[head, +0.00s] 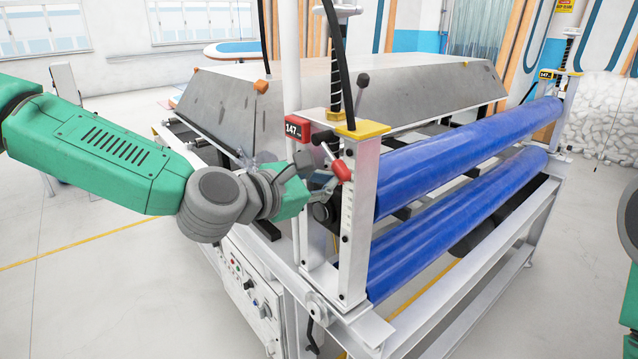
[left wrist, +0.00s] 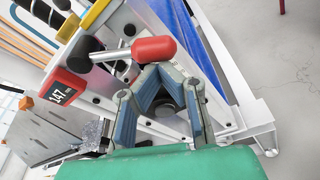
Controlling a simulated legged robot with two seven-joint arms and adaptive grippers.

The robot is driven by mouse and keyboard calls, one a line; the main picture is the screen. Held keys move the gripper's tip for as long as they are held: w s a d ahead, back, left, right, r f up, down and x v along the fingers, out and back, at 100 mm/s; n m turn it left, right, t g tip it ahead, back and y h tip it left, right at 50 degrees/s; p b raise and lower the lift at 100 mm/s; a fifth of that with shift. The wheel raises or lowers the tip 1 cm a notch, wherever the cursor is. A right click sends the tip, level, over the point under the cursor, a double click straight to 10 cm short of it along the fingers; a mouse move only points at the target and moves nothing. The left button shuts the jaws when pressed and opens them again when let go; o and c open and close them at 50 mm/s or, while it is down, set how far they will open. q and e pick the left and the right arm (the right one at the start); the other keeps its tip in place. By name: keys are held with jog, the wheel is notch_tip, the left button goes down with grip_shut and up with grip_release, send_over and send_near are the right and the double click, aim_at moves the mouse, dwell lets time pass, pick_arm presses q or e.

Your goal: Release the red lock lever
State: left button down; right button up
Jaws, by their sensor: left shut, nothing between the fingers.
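The red lock lever (head: 342,171) has a red grip on a metal rod, on the near end post of the roller machine. It shows large in the left wrist view (left wrist: 153,49), where the rod runs left from the red grip. My left gripper (head: 325,180) is at the post, close beside the red grip. In the left wrist view its fingers (left wrist: 158,75) are shut with their tips together, just below the grip, and hold nothing. I cannot tell whether the fingertips touch the lever. My right gripper is not in view.
Two blue rollers (head: 460,150) run back right from the post. A red 147 display (head: 297,129) and a yellow cap (head: 363,130) sit near the lever. A control panel (head: 249,290) is below my left arm. A grey sloped cover (head: 400,95) stands behind.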

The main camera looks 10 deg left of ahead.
aim_at(335, 166)
pick_arm(q)
jog(key=shift+s+d+r+n+g+h, duration=0.15)
jog(key=shift+d+r+n, duration=0.1)
jog(key=shift+r+n, duration=0.25)
jog(key=shift+s+d+r+n+g+h, duration=0.15)
jog(key=shift+d+r+n, duration=0.1)
jog(key=shift+n, duration=0.35)
jog(key=shift+s+d+r+n+g+h+b, duration=0.15)
jog(key=shift+r+n+g+b, duration=0.1)
jog(key=shift+r+n, duration=0.4)
jog(key=shift+s+d+r+n+g+h+b, duration=0.1)
jog(key=shift+d+r+n+g+h+b, duration=0.1)
jog(key=shift+r+n, duration=0.4)
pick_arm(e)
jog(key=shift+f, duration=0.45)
pick_arm(q)
jog(key=shift+f, duration=0.2)
